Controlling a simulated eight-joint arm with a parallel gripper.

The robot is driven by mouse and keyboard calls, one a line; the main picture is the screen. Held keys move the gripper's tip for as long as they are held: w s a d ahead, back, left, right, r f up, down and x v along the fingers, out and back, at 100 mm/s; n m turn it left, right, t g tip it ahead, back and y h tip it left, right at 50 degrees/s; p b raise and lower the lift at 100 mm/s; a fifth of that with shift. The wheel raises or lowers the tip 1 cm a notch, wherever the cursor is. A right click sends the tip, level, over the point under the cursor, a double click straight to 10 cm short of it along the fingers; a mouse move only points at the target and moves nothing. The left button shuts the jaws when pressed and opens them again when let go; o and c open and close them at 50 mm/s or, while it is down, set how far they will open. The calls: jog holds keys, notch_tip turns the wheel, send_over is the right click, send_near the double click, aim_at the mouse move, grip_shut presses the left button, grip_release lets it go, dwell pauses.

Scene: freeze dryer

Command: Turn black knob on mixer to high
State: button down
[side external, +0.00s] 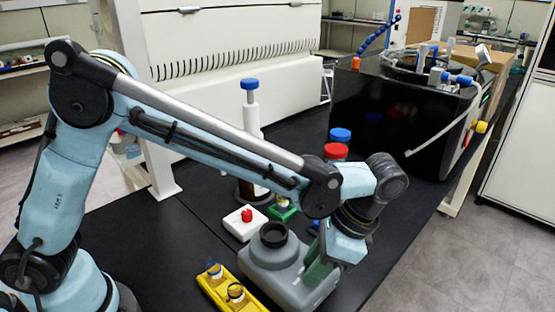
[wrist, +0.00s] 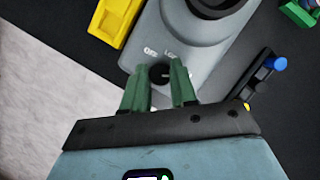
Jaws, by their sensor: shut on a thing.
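The mixer (side external: 276,262) is a grey machine with a black round cup on top, standing on the black bench. In the wrist view its grey body (wrist: 200,48) fills the upper middle. The black knob (wrist: 159,73) is on its front face, beneath small white lettering that I cannot fully read. My gripper (wrist: 160,78) has green fingers, one on each side of the knob, and is shut on it. In the side view my gripper (side external: 318,272) is at the mixer's right side, and the knob is hidden there. The knob's pointer direction cannot be made out.
A yellow rack (side external: 228,287) lies left of the mixer. A white block with a red top (side external: 245,222) and a green holder (side external: 282,211) stand behind it. Red-capped (side external: 336,151) and blue-capped (side external: 340,134) containers stand farther back. A large black machine (side external: 395,125) is at the back right.

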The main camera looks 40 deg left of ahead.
jog(key=c, duration=0.9)
grip_release()
jog(key=v, duration=1.2)
jog(key=shift+r, duration=0.1)
jog(key=shift+a, duration=0.1)
jog(key=a+n+t+h, duration=0.3)
jog(key=a+n+t, duration=0.1)
jog(key=a, duration=0.9)
jog(key=s+a+f+n+t, duration=0.1)
jog(key=s+a+n+t, duration=0.1)
jog(key=a, duration=0.1)
jog(key=s+a+f+n+t, duration=0.2)
jog(key=a, duration=0.2)
jog(key=s+a+f+n+t, duration=0.1)
jog(key=s+a+t, duration=0.1)
jog(key=a, duration=0.2)
jog(key=shift+s+f+n+h, duration=0.2)
jog(key=shift+s+n+h, duration=0.1)
jog(key=shift+n, duration=0.1)
